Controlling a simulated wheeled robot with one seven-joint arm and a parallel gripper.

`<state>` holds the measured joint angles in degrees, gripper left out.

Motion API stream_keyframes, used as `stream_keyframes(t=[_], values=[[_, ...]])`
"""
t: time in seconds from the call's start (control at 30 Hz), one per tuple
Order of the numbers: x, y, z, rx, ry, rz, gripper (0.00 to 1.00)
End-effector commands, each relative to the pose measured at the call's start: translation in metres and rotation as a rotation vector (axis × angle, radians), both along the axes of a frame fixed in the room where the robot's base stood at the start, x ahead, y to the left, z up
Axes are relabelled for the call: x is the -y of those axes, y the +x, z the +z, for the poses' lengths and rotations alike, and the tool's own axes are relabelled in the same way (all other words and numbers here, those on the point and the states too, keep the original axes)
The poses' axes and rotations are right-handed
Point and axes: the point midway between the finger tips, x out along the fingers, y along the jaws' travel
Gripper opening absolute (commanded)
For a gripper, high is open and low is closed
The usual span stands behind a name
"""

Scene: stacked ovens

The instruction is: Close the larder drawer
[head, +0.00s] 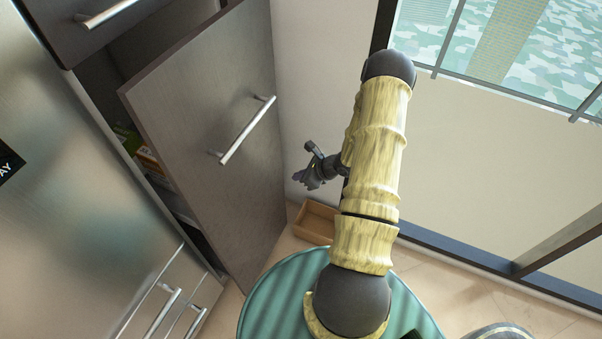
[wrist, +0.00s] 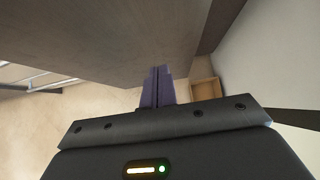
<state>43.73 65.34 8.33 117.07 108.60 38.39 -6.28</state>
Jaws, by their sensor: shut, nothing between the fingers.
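The larder drawer's tall grey-brown front (head: 215,130) stands pulled out from the cabinet at the left of the head view. A silver bar handle (head: 247,132) is on its face. Several packaged goods (head: 148,158) show in the gap behind the front. My gripper (head: 303,176) is to the right of the drawer front, near the wall, and is shut and empty. In the wrist view the closed fingers (wrist: 157,88) point towards the broad drawer front (wrist: 120,40). I cannot tell whether they touch it.
A steel appliance (head: 70,190) with handles stands left of the drawer. An upper drawer (head: 95,20) is above. A small wooden box (head: 315,222) lies on the floor by the wall; it also shows in the wrist view (wrist: 205,89). A window (head: 510,50) is at the right.

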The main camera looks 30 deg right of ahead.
Motion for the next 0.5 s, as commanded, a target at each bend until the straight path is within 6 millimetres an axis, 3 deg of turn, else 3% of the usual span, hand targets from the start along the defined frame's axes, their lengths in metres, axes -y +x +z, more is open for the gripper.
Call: stream_keyframes(t=[0.37,0.5], values=[[-0.028,0.037,-0.046,-0.002,0.001,0.001,0.00],[-0.041,0.055,-0.044,0.000,-0.001,0.002,0.00]])
